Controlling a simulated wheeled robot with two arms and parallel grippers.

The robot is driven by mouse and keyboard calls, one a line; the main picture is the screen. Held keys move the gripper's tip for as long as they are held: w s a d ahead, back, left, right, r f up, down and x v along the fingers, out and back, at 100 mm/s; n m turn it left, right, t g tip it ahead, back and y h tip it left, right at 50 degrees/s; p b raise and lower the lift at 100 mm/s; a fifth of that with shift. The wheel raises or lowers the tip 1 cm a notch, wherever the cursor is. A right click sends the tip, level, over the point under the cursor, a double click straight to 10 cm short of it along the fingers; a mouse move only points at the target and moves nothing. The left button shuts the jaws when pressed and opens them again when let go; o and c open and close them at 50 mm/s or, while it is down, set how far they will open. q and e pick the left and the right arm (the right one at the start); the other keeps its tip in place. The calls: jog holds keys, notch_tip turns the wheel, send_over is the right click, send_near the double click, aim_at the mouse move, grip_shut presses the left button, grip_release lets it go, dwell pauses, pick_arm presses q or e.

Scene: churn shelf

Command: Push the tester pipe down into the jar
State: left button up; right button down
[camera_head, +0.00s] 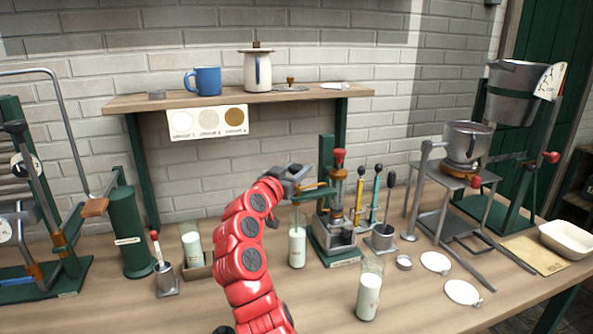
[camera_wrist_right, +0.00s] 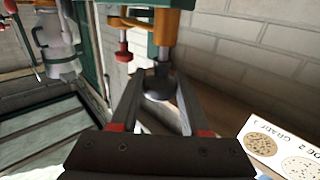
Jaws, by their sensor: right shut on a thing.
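A milk jar (camera_head: 297,246) stands on the bench, left of the tester's grey base. The tester (camera_head: 326,165) has a green post, a red knob and an orange bracket (camera_head: 315,191) reaching left above the jar. The thin tester pipe (camera_head: 297,216) appears to hang upright from the bracket over the jar mouth; its lower end is hard to make out. My right gripper (camera_head: 294,175) is above the jar at the bracket's end. In the right wrist view its fingers close around a dark round knob (camera_wrist_right: 158,83), which looks like the pipe's top. My left gripper is out of view.
Another milk glass (camera_head: 369,291) stands in front of the tester, and one (camera_head: 191,246) sits in a holder at left. A shelf (camera_head: 230,98) runs behind.

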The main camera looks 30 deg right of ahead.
jog(key=shift+f, duration=0.3)
jog(key=c, duration=0.6)
grip_release()
jog(key=shift+c, duration=0.2)
jog(key=shift+o, duration=1.2)
jog(key=shift+r, duration=0.1)
jog(key=shift+a, duration=0.1)
jog(key=b+v, duration=0.1)
jog(key=v, duration=1.6)
jog(key=shift+a+b, duration=0.15)
jog(key=shift+b, duration=0.2)
